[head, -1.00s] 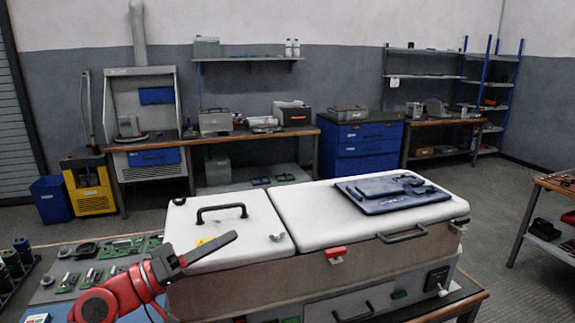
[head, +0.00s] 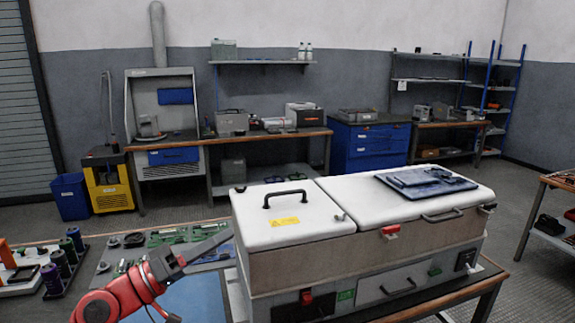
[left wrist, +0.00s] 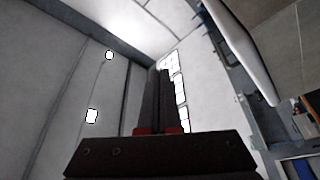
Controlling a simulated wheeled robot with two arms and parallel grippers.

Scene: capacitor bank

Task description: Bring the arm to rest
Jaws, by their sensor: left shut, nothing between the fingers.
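My left gripper (head: 205,244) comes in from the lower left on a red arm, with its dark fingers together and nothing between them. It is raised in front of the left side of a large white-lidded case (head: 290,232). In the left wrist view the closed fingers (left wrist: 161,100) point up toward the ceiling and walls. My right gripper is in neither view.
The case stands on a bench, with a dark blue tray (head: 425,182) on its right lid. A blue drawer cabinet (head: 368,147) stands behind.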

